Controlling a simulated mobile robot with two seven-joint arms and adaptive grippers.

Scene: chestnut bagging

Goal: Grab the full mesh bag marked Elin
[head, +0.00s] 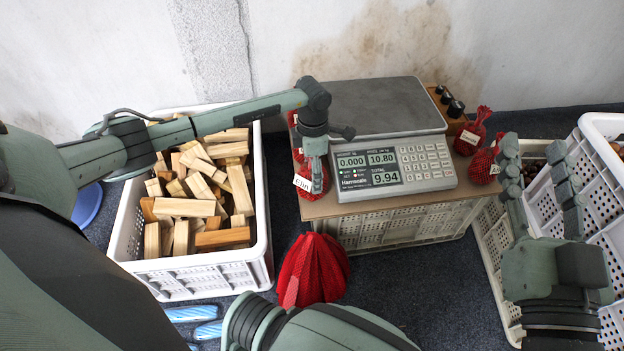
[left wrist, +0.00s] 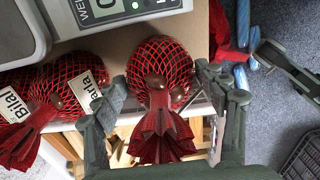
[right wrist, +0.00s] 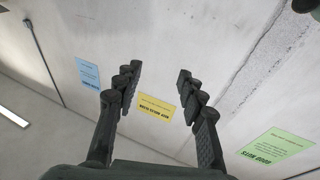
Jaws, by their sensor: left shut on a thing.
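A full red mesh bag with a white tag reading Elin (head: 310,178) is at the front left of the scale. My left gripper (head: 315,148) comes down on it from above. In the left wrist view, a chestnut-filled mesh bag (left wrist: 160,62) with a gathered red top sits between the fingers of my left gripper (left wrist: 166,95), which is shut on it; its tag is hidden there. Two neighbouring bags, tagged Bila (left wrist: 18,90) and partly readable "arla" (left wrist: 75,75), lie close beside it. My right gripper (head: 535,165) is open and empty, raised at the right.
The scale (head: 378,105) stands on a board over a white crate (head: 400,232). More red bags (head: 472,132) lie right of it. A crate of wood blocks (head: 262,225) is at left, a pleated red thing (head: 313,268) on the floor. Crates (head: 611,125) stand at right.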

